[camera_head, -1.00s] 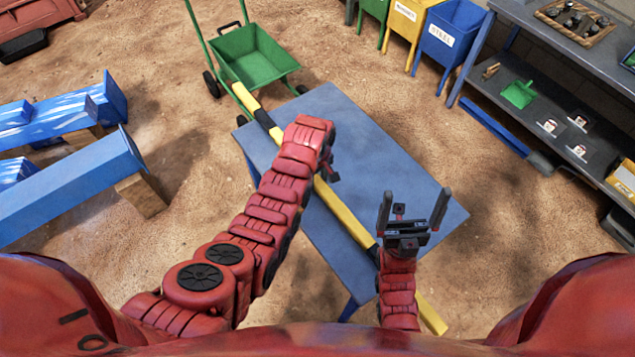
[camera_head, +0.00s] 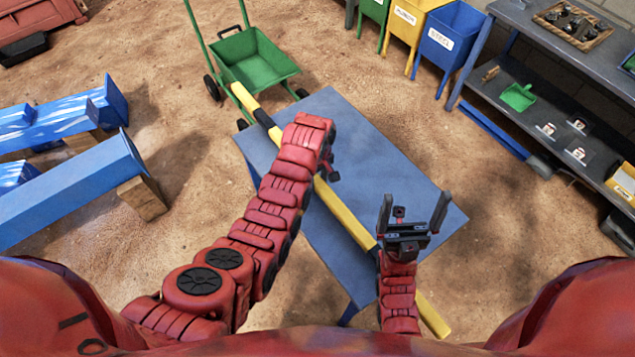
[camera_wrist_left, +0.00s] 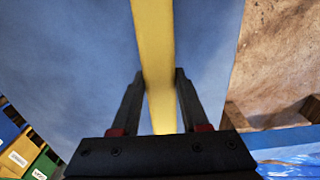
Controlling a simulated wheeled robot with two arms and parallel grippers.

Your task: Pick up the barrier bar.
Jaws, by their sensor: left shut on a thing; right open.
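The barrier bar (camera_head: 343,213) is long and yellow with a black band near its far end. It lies diagonally across the blue table (camera_head: 395,165) and sticks out past both edges. My left gripper (camera_head: 328,170) is at the bar's middle, mostly hidden by its own arm in the head view. In the left wrist view the bar (camera_wrist_left: 154,50) runs between the two fingers of my left gripper (camera_wrist_left: 160,92), which is shut on it. My right gripper (camera_head: 412,212) is open and empty, fingers pointing up, above the table's near right part. Its arm hides a stretch of the bar.
A green wheelbarrow (camera_head: 255,60) stands just beyond the bar's far end. Blue beams (camera_head: 70,185) lie at the left. Coloured bins (camera_head: 450,38) and a shelf (camera_head: 560,110) stand at the back right. The sandy ground right of the table is clear.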

